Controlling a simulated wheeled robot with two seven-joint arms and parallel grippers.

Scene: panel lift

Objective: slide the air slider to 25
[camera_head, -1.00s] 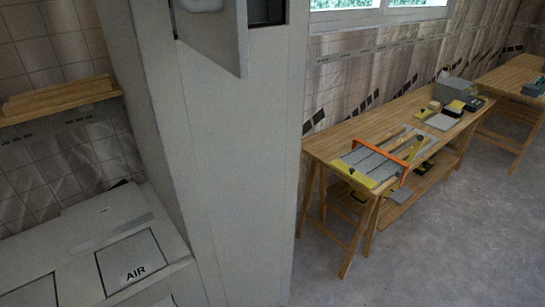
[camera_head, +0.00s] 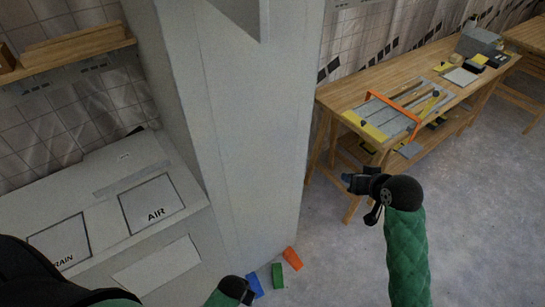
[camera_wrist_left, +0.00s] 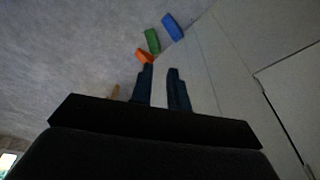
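The grey cabinet's panel marked AIR (camera_head: 152,208) faces up at the left in the head view. No slider or number scale can be made out on it. A second panel (camera_head: 60,245), its label partly covered and ending in "RAIN", lies to its left. My left gripper (camera_head: 245,291) is low at the bottom edge, in front of the cabinet. In the left wrist view its two fingers (camera_wrist_left: 161,88) stand apart with nothing between them. My right gripper (camera_head: 358,190) hangs over the floor, apart from the cabinet; its finger opening is unclear.
Blue (camera_head: 254,286), green (camera_head: 278,275) and orange (camera_head: 292,258) blocks lie on the floor by the tall grey column (camera_head: 250,130). A wooden workbench (camera_head: 345,95) with tools stands at the right. A wooden shelf (camera_head: 75,50) is at upper left. Floor at right is clear.

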